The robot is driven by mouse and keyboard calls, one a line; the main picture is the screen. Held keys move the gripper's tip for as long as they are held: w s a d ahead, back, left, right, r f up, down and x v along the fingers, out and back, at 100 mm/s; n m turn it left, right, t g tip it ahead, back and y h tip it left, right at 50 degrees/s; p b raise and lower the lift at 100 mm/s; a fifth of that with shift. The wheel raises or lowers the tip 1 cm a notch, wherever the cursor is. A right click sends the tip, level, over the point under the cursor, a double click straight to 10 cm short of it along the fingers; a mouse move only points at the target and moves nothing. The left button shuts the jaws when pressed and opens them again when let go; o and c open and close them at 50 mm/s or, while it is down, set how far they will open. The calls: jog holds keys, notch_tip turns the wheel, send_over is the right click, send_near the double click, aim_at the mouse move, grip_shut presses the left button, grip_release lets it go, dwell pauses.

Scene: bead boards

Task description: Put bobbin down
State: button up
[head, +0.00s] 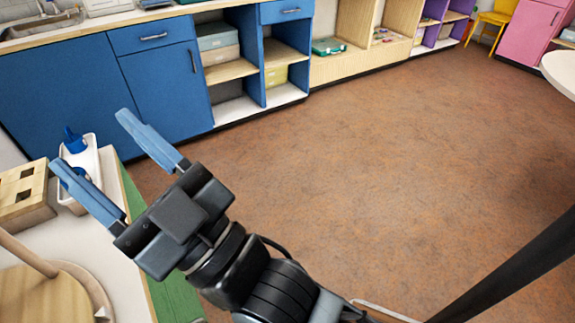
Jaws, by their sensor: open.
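My gripper (88,140) is open, with its two blue fingers spread wide at the left of the head view. I see nothing held between the fingers. A small blue piece (73,139), which may be the bobbin, shows in a white tray (92,157) on the table at the left. In the picture it lies between the fingertips, but I cannot tell how far below or beyond them. A second bit of blue in the tray is partly hidden by the nearer finger.
A wooden block with square holes (22,196) stands left of the tray. A round wooden board with a rod (45,295) is at the lower left. The table has a green side (172,290). Blue cabinets (165,85) line the back; the brown floor (380,150) is clear.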

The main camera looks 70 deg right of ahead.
jog(key=s+d+f+g+y, duration=0.1)
jog(key=s+d+f+g, duration=0.1)
jog(key=s+f+g, duration=0.3)
jog(key=s+d+f+m+g, duration=0.1)
jog(key=s+d+f+g, duration=0.2)
jog(key=s+f, duration=1.1)
jog(key=s+g, duration=0.2)
jog(key=s, duration=0.3)
jog(key=shift+s+d+f+m+g+y, duration=0.2)
jog(key=shift+m+g+y, duration=0.1)
jog(key=shift+y, duration=0.1)
